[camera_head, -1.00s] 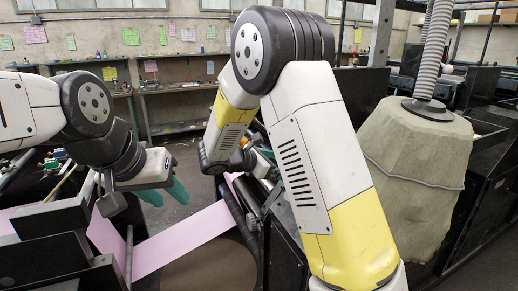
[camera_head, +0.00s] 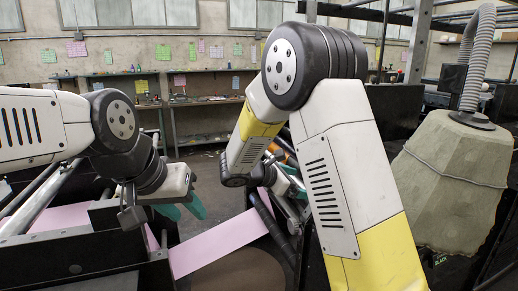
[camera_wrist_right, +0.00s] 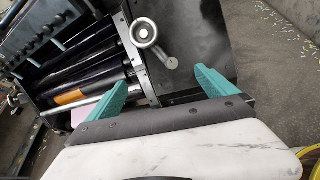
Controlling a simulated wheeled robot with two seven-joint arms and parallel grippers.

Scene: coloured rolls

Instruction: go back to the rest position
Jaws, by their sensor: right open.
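My left gripper (camera_head: 184,210) hangs in front of my left wrist in the head view. Its two teal fingers are apart with nothing between them, above and beside the pink strip (camera_head: 222,243). My right arm fills the middle of the head view and largely hides my right gripper. In the right wrist view, my right gripper (camera_wrist_right: 160,78) is open, its teal fingers wide apart and empty. Behind them are a metal hand crank (camera_wrist_right: 145,33) and a black machine panel.
The pink strip runs across dark machine rollers. Black machine frames (camera_head: 75,262) stand at the lower left. A greenish-grey bulky cover with a ribbed hose (camera_head: 452,180) stands at the right. Shelves (camera_head: 205,100) line the back wall, with open floor before them.

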